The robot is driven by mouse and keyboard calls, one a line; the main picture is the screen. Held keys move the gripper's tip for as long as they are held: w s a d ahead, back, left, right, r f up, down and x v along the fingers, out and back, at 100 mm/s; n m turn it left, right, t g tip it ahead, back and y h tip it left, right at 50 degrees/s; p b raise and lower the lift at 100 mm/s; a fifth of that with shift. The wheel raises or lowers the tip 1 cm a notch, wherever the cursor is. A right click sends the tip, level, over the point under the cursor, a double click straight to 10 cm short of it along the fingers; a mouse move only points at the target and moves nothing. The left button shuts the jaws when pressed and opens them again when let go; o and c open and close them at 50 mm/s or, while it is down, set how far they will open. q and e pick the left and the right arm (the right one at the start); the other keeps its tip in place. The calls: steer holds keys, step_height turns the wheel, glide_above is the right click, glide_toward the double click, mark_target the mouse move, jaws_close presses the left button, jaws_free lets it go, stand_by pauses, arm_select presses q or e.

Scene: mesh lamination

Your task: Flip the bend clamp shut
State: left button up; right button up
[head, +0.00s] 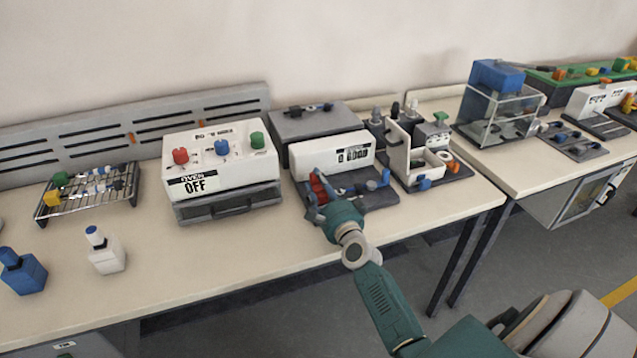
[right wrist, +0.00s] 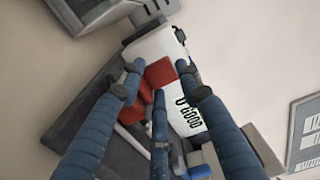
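The red bend clamp (head: 319,188) is on the dark base of a white unit with a display reading "0 GOOD" (head: 331,153), at the middle of the bench. In the right wrist view the clamp shows as red blocks (right wrist: 157,76) in front of the white unit (right wrist: 185,108). My right gripper (head: 316,186) is down at the clamp. In the right wrist view its fingers (right wrist: 158,85) are spread, with red parts between the tips; whether they touch is unclear. Part of the clamp is hidden by the fingers. My left gripper is not in view.
Blue parts (head: 378,182) sit on the same base, right of the clamp. A white box marked "OFF" (head: 222,160) stands to the left. An open white fixture (head: 416,158) stands to the right. The bench front (head: 200,265) is mostly clear.

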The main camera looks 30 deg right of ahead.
steer(key=shift+o, duration=1.2)
steer(key=v, duration=1.2)
steer(key=shift+f, duration=0.1)
